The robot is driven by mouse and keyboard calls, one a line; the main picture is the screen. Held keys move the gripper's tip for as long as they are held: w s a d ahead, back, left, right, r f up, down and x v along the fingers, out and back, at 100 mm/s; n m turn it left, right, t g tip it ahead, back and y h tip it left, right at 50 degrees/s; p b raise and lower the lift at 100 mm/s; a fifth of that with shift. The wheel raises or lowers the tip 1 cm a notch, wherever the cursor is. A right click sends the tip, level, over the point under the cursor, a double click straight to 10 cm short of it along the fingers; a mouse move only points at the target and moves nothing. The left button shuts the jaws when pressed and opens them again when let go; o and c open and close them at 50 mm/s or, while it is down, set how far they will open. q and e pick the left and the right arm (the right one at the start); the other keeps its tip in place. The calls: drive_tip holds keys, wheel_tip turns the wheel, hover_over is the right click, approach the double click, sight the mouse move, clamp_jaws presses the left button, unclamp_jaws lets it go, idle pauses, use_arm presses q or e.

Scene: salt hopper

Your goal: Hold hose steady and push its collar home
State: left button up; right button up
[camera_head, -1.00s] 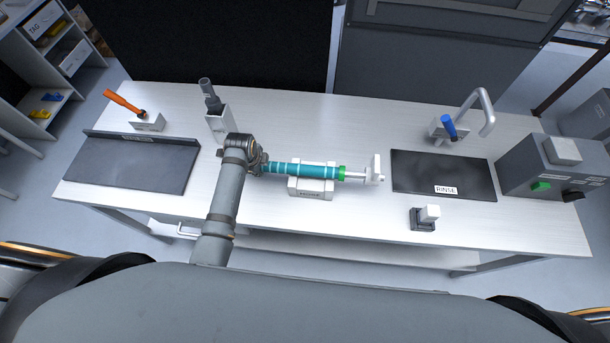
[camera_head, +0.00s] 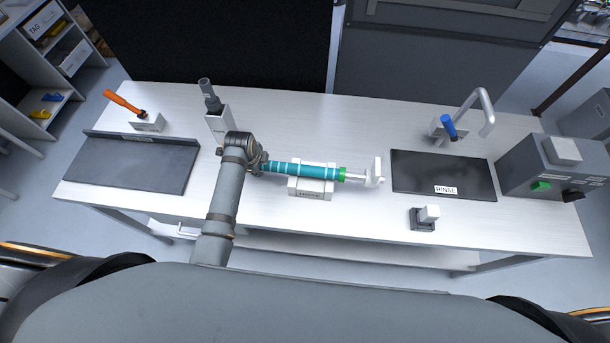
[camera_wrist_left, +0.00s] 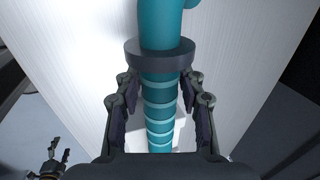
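A teal hose with pale stripes (camera_head: 300,170) lies across a white cradle (camera_head: 311,194) at the middle of the bench. A green ring (camera_head: 342,174) is at its right end, against a white fitting (camera_head: 376,172). My left gripper (camera_head: 260,162) is at the hose's left end. In the left wrist view, my left gripper (camera_wrist_left: 160,86) has a finger on each side of the hose (camera_wrist_left: 159,112), with visible gaps. A dark collar (camera_wrist_left: 160,55) rings the hose just beyond the fingertips; contact is unclear. My right gripper (camera_wrist_left: 59,158) shows small, fingers apart, off the bench.
A dark mat (camera_head: 135,163) and an orange-handled tool (camera_head: 125,103) are at left. A grey device (camera_head: 212,108) stands behind my left wrist. A RINSE mat (camera_head: 442,172), a small block (camera_head: 425,217) and a control box (camera_head: 552,165) are at right. The bench (camera_head: 340,222) is clear in front.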

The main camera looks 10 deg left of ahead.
use_arm(q)
drive_tip(key=shift+o, duration=1.4)
drive_tip(key=shift+s, duration=0.1)
drive_tip(key=v, duration=1.2)
